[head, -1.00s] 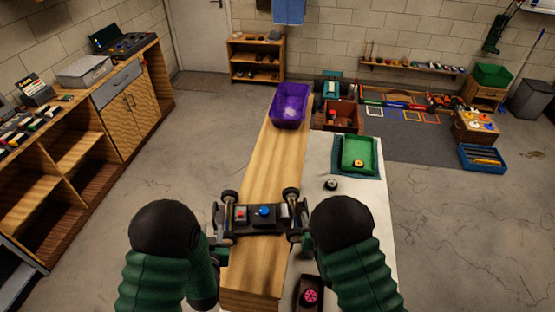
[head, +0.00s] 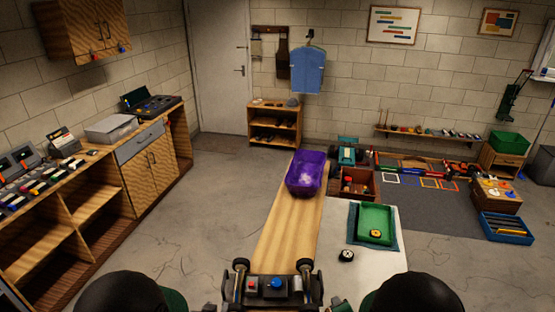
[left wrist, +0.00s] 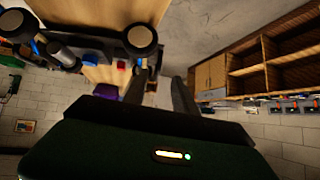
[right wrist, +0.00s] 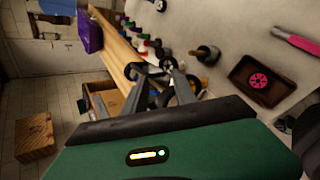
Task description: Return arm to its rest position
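The car chassis (head: 275,288) sits on the light wooden bench strip at the bottom of the head view. It has wheels, a red block and a blue block. My left gripper (left wrist: 158,88) is open in the left wrist view, with nothing seen between its fingers, beside the chassis wheel (left wrist: 140,40). My right gripper (right wrist: 156,74) is open in the right wrist view, with its fingers close to the chassis wheels (right wrist: 188,86). I cannot tell whether they touch. In the head view, the gripper fingers are mostly below the picture edge.
A purple bin (head: 305,173) stands at the bench's far end. A green tray (head: 376,222) with a yellow-hubbed wheel and a loose wheel (head: 346,256) lie on the white surface. A dark tray (right wrist: 262,80) holds a pink-hubbed wheel. Shelves (head: 90,205) line the left; the floor between is clear.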

